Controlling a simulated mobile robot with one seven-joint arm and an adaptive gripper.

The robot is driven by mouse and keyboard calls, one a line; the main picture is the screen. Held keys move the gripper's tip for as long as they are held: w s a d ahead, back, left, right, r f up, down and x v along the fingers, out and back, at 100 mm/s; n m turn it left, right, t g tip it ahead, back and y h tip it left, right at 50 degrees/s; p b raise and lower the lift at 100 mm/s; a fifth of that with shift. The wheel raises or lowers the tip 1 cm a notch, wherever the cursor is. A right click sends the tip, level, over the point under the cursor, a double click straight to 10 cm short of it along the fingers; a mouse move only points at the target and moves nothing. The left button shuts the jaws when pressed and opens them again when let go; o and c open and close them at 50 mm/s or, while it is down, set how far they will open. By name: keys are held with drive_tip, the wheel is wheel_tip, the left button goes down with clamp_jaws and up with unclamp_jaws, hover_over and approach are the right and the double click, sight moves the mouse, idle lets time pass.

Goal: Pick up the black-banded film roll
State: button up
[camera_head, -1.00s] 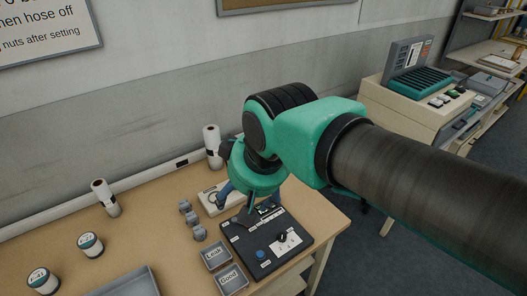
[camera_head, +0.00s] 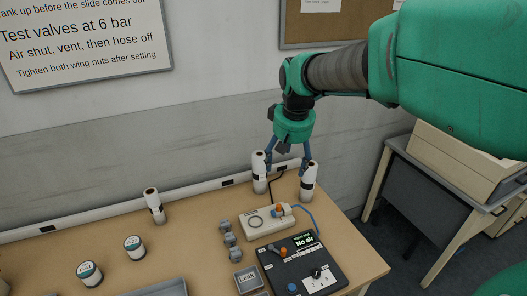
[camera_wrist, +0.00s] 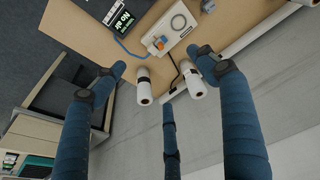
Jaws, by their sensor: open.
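Three upright white rolls with dark markings stand along the back of the bench: a left roll (camera_head: 155,206), a middle roll (camera_head: 259,172) and a right roll (camera_head: 308,183).
A beige fixture (camera_head: 268,221) with a blue hose stands in front of the rolls. A black control box (camera_head: 300,265) is nearer. Small grey parts (camera_head: 229,239), two labelled tubs (camera_head: 134,247) and a tray (camera_head: 160,289) lie to the left. The wall closes off the back.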

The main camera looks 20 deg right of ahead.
sight(311, 164)
drive_tip(key=w+d+f+g+p, duration=0.1)
drive_tip(key=w+d+f, duration=0.5)
drive_tip(key=d, duration=0.1)
drive_tip(key=w+d+f+g+p, duration=0.1)
drive_tip(key=w+d+f, duration=0.5)
drive_tip(key=w+d, duration=0.1)
drive_tip(key=w+d+f+g+p, duration=0.1)
drive_tip(key=w+d+f+p, duration=0.1)
drive_tip(key=w+d+f, duration=0.4)
drive_tip(key=shift+w+d+f+y, duration=0.15)
drive_tip(key=shift+d+f, duration=0.1)
drive_tip(key=shift+d, duration=0.45)
drive_tip(key=shift+d+f+y, duration=0.15)
drive_tip(key=shift+d+f, duration=0.1)
drive_tip(key=shift+d, duration=0.45)
drive_tip(key=shift+f, duration=0.1)
drive_tip(key=shift+f+b, duration=0.75)
drive_tip(key=shift+f, duration=3.5)
drive_tip(key=shift+f+b, duration=0.85)
drive_tip(key=shift+f, duration=1.75)
